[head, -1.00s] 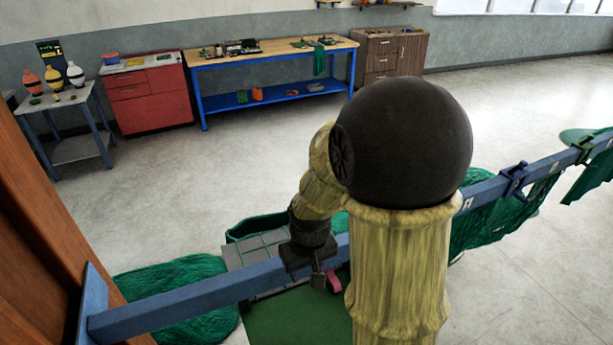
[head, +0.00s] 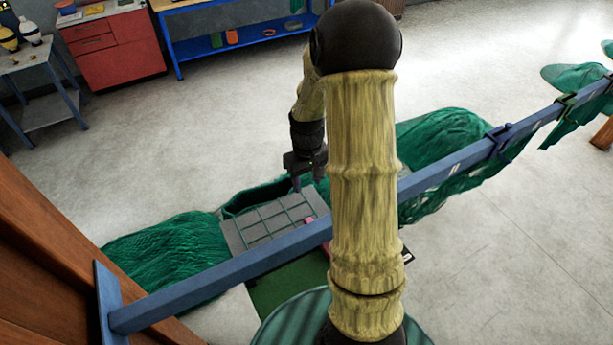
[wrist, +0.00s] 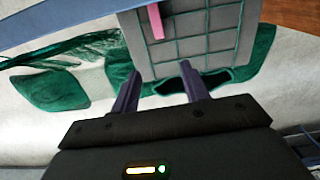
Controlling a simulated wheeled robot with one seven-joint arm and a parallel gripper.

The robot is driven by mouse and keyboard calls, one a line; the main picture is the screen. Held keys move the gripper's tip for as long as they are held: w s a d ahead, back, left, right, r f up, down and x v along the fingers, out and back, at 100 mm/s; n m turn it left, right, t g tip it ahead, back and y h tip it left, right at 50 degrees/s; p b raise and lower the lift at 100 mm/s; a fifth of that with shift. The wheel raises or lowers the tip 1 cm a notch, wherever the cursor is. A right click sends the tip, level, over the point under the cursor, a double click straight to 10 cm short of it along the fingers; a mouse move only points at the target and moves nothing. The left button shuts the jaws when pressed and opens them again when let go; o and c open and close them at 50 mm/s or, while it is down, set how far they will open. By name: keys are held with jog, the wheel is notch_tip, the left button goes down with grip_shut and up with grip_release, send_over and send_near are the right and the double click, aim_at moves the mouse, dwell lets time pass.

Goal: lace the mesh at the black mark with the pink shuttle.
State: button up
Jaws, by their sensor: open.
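The pink shuttle (head: 309,220) shows at the near right part of a grey board (head: 246,241). In the wrist view the pink shuttle (wrist: 156,20) lies over the board (wrist: 140,44) near its top edge. Green mesh (head: 270,210) with large squares is spread over the board. My gripper (head: 307,181) is above the board's far right side, beyond the blue beam. In the wrist view my gripper (wrist: 160,70) is open and empty, its fingers apart from the shuttle. I cannot make out a black mark on the mesh.
A blue beam (head: 200,288) crosses over the near side of the board. Green net heaps (head: 170,245) lie left and right (head: 440,138). A brown wooden post (head: 50,240) stands at left. A red cabinet (head: 108,45) and blue bench (head: 178,45) stand behind. Pale floor is open at back right.

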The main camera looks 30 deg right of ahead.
notch_tip(320, 180, down, 18)
jog(key=b, duration=1.2)
jog(key=shift+r, duration=0.25)
grip_shut()
jog(key=shift+w+a+r+p, duration=0.1)
jog(key=shift+w+p, duration=0.35)
jog(key=shift+w, duration=2.15)
jog(key=shift+w+a+r+p, duration=0.1)
jog(key=shift+w+p, duration=0.3)
jog(key=shift+w, duration=2.15)
